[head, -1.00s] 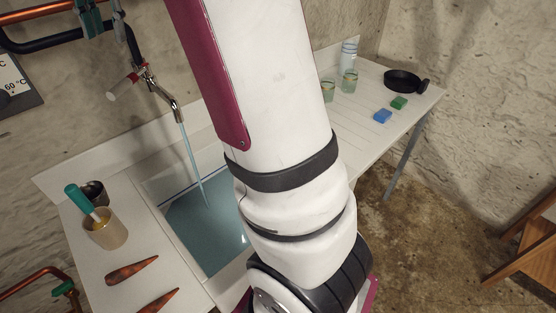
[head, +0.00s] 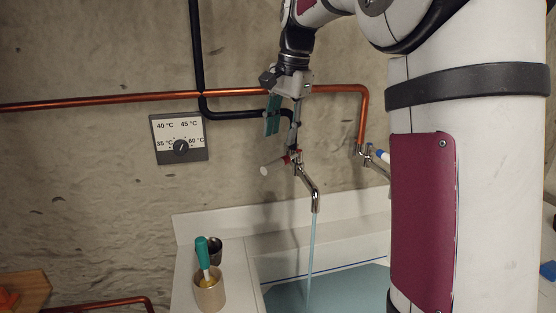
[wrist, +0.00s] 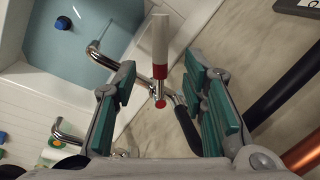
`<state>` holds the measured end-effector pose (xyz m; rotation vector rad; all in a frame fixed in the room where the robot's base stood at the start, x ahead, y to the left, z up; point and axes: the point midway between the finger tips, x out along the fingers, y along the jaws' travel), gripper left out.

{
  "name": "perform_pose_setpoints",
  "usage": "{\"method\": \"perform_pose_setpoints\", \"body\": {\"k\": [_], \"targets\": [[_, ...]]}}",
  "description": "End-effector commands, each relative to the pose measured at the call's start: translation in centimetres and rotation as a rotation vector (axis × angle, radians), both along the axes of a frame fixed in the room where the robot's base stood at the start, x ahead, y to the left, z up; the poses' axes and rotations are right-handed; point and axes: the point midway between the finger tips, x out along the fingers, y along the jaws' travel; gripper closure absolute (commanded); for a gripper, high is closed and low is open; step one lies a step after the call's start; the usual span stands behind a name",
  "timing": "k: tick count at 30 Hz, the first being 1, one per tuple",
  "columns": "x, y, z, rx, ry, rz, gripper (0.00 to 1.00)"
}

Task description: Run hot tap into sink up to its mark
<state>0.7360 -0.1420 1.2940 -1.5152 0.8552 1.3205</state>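The tap with the red collar and pale lever (head: 266,169) is running; it shows in the wrist view too (wrist: 160,45). A thin stream (head: 311,245) falls from its spout into the sink (head: 345,254). Bluish water (head: 335,290) stands in the sink, its surface just below a dark blue line (head: 330,269) on the back wall. My gripper (head: 283,130) is above this tap. In the wrist view my gripper (wrist: 160,72) is open, the lever showing between its green-padded fingers; contact cannot be told. A second tap with a blue handle (head: 378,152) is at right.
A temperature dial (head: 181,147) is on the wall. A copper pipe (head: 120,102) and a black pipe (head: 240,115) run behind my gripper. A tan pot (head: 210,292) with a green-handled tool and a dark cup (head: 216,250) stand left of the sink.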

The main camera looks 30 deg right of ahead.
Motion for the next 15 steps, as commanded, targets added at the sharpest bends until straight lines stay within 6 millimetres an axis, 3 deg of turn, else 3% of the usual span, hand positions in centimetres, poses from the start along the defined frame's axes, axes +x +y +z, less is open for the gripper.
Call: {"method": "perform_pose_setpoints", "body": {"k": [6, 15], "targets": [[0.7, 0.3, -4.2, 0.001, 0.003, 0.0, 0.61], [1.3, 0.5, -7.4, 0.001, 0.001, 0.0, 0.61]]}}
